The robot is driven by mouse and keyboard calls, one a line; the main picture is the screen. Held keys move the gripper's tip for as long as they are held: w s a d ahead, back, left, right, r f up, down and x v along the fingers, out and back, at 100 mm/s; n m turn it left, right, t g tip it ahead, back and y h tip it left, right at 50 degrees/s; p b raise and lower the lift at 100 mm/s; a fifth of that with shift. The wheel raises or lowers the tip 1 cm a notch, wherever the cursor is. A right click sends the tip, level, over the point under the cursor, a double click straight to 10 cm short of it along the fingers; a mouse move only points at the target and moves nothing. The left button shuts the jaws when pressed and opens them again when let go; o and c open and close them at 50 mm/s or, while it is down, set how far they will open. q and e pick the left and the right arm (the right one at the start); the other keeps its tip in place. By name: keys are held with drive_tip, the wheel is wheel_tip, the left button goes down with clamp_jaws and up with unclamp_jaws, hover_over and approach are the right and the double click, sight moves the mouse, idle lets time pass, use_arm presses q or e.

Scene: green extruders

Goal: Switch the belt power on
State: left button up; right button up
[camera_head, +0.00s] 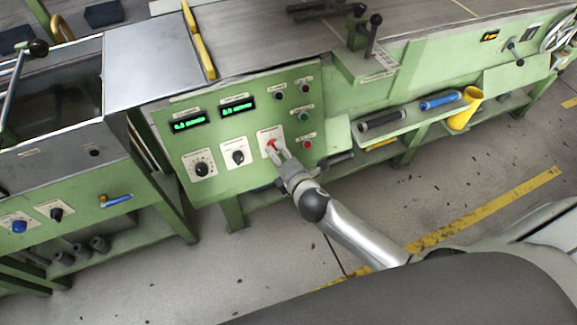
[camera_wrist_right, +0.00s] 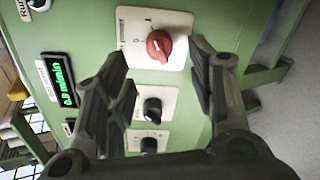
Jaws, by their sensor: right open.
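The belt power switch is a red rotary knob (camera_wrist_right: 159,45) on a white plate (camera_wrist_right: 128,42) on the green control panel. In the head view the red knob (camera_head: 272,145) shows at the panel's lower right, just beyond my right gripper (camera_head: 279,158). In the wrist view my right gripper (camera_wrist_right: 162,75) is open, with its fingers apart and the red knob ahead between them. I cannot tell if the fingers touch the knob. My left gripper is not in view.
Two black knobs (camera_head: 238,157) (camera_head: 201,169) sit left of the red one. Green displays (camera_head: 238,107) are above, and green (camera_head: 303,116) and red (camera_head: 307,144) buttons are to the right. A shelf with a yellow cup (camera_head: 465,108) is further right. The floor in front is open.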

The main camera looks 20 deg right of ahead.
drive_tip(key=v, duration=0.6)
drive_tip(key=shift+s, duration=0.1)
idle(0.4)
